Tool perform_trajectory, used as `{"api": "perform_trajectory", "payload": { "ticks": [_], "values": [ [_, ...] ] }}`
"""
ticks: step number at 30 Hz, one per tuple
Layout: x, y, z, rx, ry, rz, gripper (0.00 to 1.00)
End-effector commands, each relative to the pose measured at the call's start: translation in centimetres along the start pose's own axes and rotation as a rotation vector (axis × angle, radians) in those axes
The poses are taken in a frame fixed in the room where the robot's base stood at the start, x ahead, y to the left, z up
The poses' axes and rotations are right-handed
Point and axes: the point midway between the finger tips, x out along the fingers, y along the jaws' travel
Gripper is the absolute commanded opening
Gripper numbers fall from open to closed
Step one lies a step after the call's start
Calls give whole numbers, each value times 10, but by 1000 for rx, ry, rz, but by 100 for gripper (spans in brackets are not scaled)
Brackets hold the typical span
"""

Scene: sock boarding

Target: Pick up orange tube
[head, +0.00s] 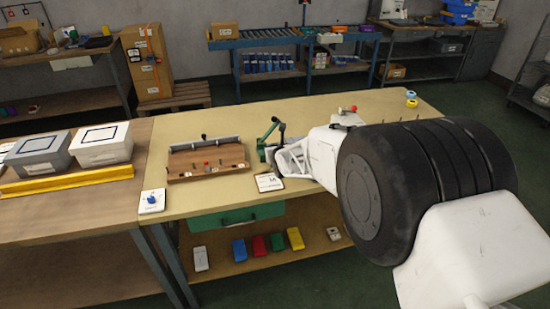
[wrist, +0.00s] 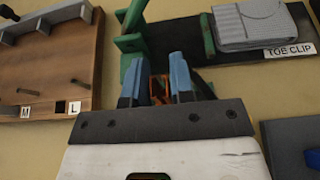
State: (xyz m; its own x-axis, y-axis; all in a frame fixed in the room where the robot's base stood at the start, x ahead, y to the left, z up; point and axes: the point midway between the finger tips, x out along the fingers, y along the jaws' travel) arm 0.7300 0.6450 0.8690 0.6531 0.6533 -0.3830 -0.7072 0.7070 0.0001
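My gripper (wrist: 157,82) shows in the wrist view with its two blue fingers apart. A small orange piece (wrist: 159,90), which looks like the orange tube, shows in the gap between the fingers, close to the right one. Only part of it is seen, and I cannot tell whether the fingers press on it. A green metal part (wrist: 131,62) stands just behind and beside the left finger. In the head view my white gripper body (head: 293,160) is low over the yellow worktable (head: 350,105), beside a green lever tool (head: 268,135); its fingertips and the tube are hidden there.
A wooden board with pegs (head: 207,160) lies left of my gripper. A grey folded piece (wrist: 250,22) sits on a dark base labelled TOE CLIP. Small yellow and blue rolls (head: 411,99) stand at the far right corner.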

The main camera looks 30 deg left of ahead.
Motion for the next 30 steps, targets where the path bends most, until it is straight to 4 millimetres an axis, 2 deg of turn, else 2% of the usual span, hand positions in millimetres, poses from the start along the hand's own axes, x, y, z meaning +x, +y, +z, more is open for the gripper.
{"api": "perform_trajectory", "payload": {
  "ticks": [9, 26, 30],
  "values": [
    [13, 0, 0, 0, 0, 0, 22],
    [13, 0, 0, 0, 0, 0, 22],
    [13, 0, 0, 0, 0, 0, 2]
  ]
}}
